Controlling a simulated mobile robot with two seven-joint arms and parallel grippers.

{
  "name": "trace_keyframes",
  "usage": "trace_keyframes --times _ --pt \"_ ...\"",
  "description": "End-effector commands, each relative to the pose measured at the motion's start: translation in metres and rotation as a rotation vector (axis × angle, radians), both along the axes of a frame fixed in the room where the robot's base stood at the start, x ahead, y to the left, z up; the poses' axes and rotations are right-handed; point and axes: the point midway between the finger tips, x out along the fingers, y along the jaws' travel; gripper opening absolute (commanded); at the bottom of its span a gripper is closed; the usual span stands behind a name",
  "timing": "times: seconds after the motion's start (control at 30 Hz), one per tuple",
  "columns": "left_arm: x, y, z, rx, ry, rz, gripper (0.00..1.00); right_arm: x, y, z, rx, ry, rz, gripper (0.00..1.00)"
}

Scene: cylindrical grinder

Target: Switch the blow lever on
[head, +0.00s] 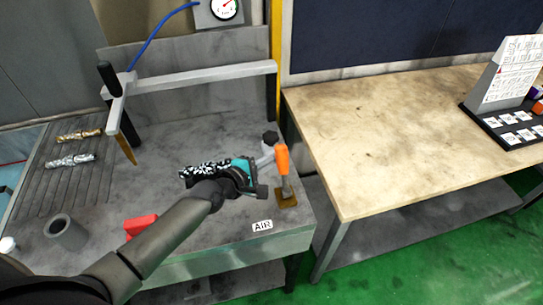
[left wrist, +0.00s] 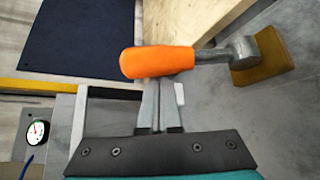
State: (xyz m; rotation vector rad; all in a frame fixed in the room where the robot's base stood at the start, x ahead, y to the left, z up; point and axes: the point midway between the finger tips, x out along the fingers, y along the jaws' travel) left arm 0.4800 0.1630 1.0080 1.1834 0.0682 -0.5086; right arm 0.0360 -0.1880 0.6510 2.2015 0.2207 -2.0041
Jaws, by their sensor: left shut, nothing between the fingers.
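The blow lever has an orange handle (head: 282,159) on a grey shaft. It stands upright on a brass-coloured base (head: 286,197) at the grey bench's right end, near the white AIR label (head: 262,225). My left gripper (head: 268,160) is shut and empty, just left of the handle. In the left wrist view, the shut fingertips (left wrist: 160,103) reach up to the orange handle (left wrist: 157,62), with the shaft running right to the base (left wrist: 262,57). I cannot tell whether they touch it. My right gripper is not in view.
A grey cylinder (head: 66,231) and a red block (head: 139,225) stand at the bench front. Metal parts (head: 70,160) lie on the left rack. A clamp-like frame (head: 190,84) spans the back. A wooden table (head: 390,135) stands to the right across a narrow gap.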

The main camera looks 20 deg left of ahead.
Motion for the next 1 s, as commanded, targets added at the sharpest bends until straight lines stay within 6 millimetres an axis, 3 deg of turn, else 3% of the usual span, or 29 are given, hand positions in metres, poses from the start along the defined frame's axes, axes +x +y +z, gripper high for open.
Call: trace_keyframes --times 0.67,1.0 --pt "-0.008 -0.007 0.005 0.067 -0.102 -0.001 0.00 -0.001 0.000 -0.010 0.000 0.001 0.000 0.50" --pt "-0.029 -0.020 0.011 0.226 -0.338 -0.003 0.00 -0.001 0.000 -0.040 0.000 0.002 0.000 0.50"
